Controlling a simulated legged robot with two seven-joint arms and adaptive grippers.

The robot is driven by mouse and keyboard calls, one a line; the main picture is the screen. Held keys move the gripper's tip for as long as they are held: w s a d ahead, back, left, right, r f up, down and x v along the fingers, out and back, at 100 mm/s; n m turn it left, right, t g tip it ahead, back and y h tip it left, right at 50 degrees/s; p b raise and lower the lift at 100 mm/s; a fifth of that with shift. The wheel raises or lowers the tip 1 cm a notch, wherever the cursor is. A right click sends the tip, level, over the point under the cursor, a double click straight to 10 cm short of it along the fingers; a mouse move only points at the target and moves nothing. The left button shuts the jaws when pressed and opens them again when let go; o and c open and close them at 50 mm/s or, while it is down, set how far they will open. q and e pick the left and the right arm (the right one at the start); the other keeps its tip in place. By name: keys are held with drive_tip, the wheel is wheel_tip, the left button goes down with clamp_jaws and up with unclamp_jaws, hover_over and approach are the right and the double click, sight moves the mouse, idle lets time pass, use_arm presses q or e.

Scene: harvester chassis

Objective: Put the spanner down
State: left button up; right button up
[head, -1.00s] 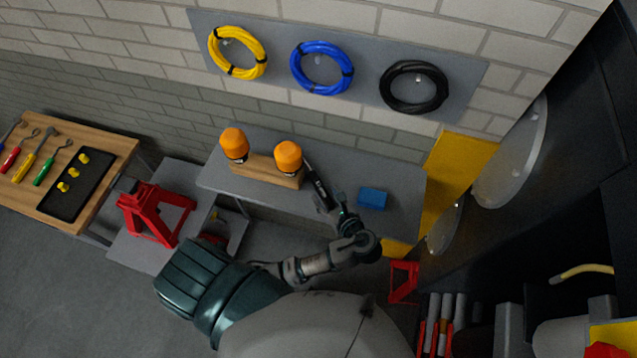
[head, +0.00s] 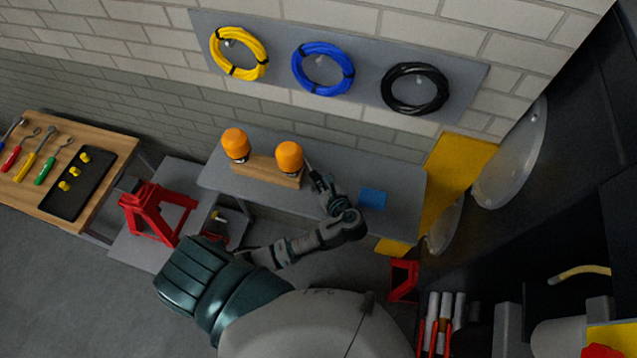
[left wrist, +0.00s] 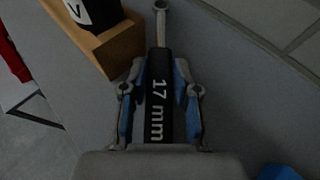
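The spanner (left wrist: 159,95) has a black handle marked "17 mm" and a metal ring end. The ring end points away from the palm, beyond the fingertips. In the head view my left gripper (head: 324,188) is over the grey bench (head: 400,190), right of the wooden block (head: 262,172). The spanner (head: 311,170) shows there as a short dark piece. I cannot tell whether it touches the bench. My right gripper is not in view.
Two orange-topped items (head: 235,143) stand in the wooden block, close left of the spanner. A blue box (head: 373,198) lies to the right. The bench is clear around that box. A red stand (head: 155,210) and a wooden tool table (head: 110,145) are at the left.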

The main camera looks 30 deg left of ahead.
use_arm(q)
clamp_jaws()
